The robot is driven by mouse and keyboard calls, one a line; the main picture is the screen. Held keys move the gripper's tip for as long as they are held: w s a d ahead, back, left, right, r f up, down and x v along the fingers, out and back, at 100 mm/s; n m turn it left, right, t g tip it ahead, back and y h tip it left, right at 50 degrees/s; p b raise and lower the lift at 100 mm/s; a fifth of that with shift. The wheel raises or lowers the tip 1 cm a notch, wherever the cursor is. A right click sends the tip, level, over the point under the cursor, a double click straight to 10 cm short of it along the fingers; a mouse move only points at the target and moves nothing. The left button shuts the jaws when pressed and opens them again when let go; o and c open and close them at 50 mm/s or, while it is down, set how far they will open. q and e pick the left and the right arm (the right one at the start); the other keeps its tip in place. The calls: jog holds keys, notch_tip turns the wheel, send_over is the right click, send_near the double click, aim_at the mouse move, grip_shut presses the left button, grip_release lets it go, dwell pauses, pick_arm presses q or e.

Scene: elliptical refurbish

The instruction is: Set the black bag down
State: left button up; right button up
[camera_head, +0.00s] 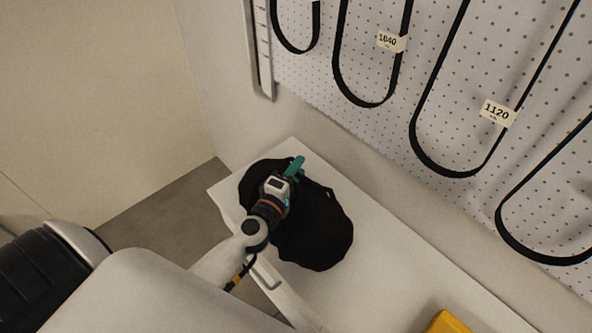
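The black bag (318,228) is a dark, slumped shape over the left end of the white table (384,278). My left gripper (294,168) is over the upper left part of the bag, with its teal fingertips near the bag's far edge. The wrist hides part of the bag. I cannot tell whether the fingers are closed on the bag or whether the bag fully rests on the table. My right gripper is not in view.
A white pegboard (465,50) with several black belts hanging in loops rises behind the table. A yellow object (447,323) sits at the bottom edge of the view. The table between it and the bag is clear. Grey floor (160,205) shows to the left.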

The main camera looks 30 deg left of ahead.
pick_arm(q)
jog(key=shift+r, duration=0.25)
jog(key=s+b, duration=0.1)
jog(key=s, duration=0.2)
jog(key=s+b, duration=0.1)
jog(key=s, duration=0.3)
jog(key=s+b, duration=0.1)
jog(key=s, duration=0.2)
jog(key=shift+s+f, duration=0.3)
jog(key=shift+s, duration=0.1)
jog(key=shift+s+r+b, duration=0.2)
jog(key=shift+s+b, duration=0.2)
jog(key=shift+s, duration=0.25)
jog(key=shift+f, duration=0.1)
